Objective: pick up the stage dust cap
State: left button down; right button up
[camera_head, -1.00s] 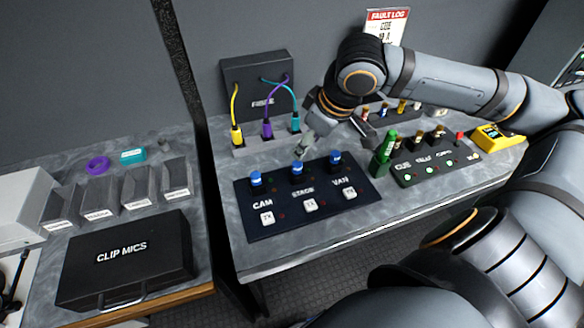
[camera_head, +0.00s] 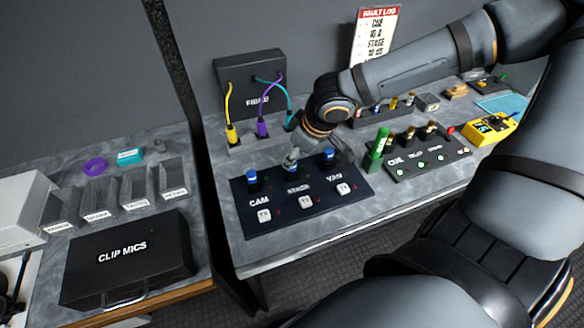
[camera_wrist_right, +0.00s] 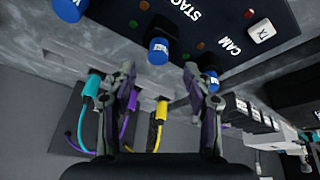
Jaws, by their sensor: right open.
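The stage dust cap (camera_wrist_right: 158,51) is a short blue cylinder on the dark panel beside the STAGE lettering. In the right wrist view it sits just beyond and between the two spread fingertips. My right gripper (camera_wrist_right: 159,72) is open and empty; no finger visibly touches the cap. Similar blue caps stand at CAM (camera_head: 252,178) and VAN (camera_head: 329,154). My left gripper is not in view.
The dark panel (camera_head: 280,220) lies near the table's front edge. Behind it are the fibre box (camera_head: 249,75) and yellow, purple and teal cables (camera_wrist_right: 87,92). A green cylinder (camera_head: 377,152) and a switch panel (camera_head: 432,168) stand to the right. A CLIP MICS case (camera_head: 125,262) is left.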

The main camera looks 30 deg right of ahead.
aim_at(292, 169)
jog(key=x, duration=0.2)
jog(key=b+x, duration=0.1)
jog(key=shift+s+d+f, duration=0.15)
jog(key=shift+d+f, duration=0.05)
jog(key=shift+d, duration=0.1)
jog(key=shift+w+a+f, duration=0.15)
jog(key=shift+w+f, duration=0.15)
jog(key=shift+f, duration=0.05)
jog(key=shift+s+r, duration=0.1)
jog(key=c, duration=0.9)
jog(key=shift+c, duration=0.2)
